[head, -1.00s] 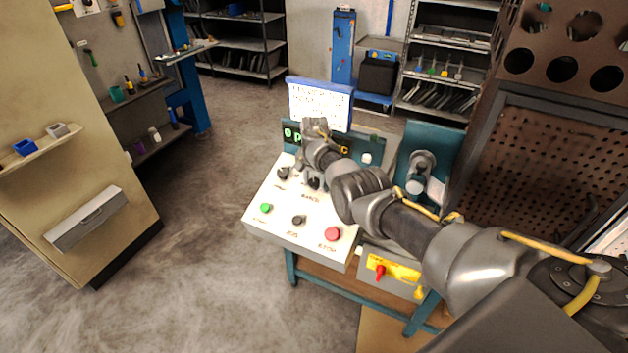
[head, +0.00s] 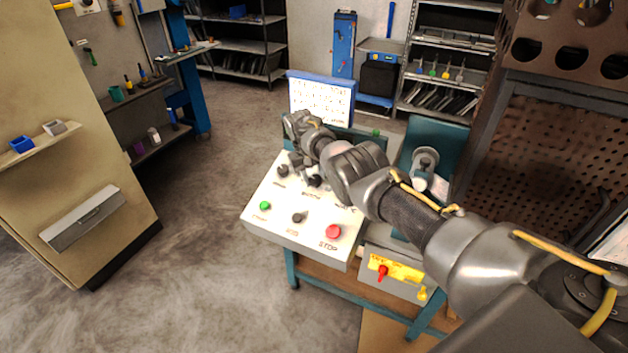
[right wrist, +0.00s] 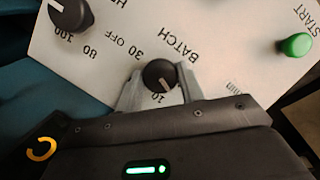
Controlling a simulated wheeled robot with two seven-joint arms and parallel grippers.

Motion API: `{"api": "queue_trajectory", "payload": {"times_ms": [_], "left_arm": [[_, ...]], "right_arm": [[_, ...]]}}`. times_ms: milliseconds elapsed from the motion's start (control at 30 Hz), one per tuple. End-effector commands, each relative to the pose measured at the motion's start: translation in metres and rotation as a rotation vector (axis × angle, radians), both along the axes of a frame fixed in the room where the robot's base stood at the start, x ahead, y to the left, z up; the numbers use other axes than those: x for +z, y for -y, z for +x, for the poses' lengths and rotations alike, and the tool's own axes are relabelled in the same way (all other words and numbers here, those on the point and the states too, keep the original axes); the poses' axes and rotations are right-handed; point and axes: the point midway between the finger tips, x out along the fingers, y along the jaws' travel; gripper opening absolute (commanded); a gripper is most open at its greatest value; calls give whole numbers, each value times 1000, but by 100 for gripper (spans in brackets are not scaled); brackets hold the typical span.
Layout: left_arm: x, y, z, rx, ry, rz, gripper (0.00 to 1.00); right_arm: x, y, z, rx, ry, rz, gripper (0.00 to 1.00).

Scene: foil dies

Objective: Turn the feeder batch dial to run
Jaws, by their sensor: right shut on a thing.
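The feeder panel (head: 262,226) is a sloped white box with dials and buttons. The black batch dial (head: 282,171) is at its upper left. In the right wrist view the batch dial (right wrist: 159,74) has "BATCH" printed beside it, and its pale mark points down in the picture. My right gripper (head: 294,163) reaches the panel from the right. In the right wrist view my right gripper (right wrist: 157,84) has one finger on each side of the batch dial and is shut on it. I cannot read a "run" mark. My left gripper is not in view.
Another black dial (head: 315,181) sits just right of the batch dial. A green start button (head: 265,206), a lower dial (head: 298,217) and a red stop button (head: 333,231) are below. A white sign (head: 320,101) stands behind the panel. Open floor lies to the left.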

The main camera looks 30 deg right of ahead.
Motion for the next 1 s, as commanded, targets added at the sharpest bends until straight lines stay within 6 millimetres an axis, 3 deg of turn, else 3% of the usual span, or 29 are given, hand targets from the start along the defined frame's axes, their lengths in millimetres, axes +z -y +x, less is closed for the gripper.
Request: {"api": "queue_trajectory", "payload": {"times_ms": [433,1000], "left_arm": [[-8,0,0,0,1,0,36],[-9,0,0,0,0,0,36]], "right_arm": [[0,-2,1,276,-73,-52,15],[0,-3,1,349,-92,-64,15]]}}
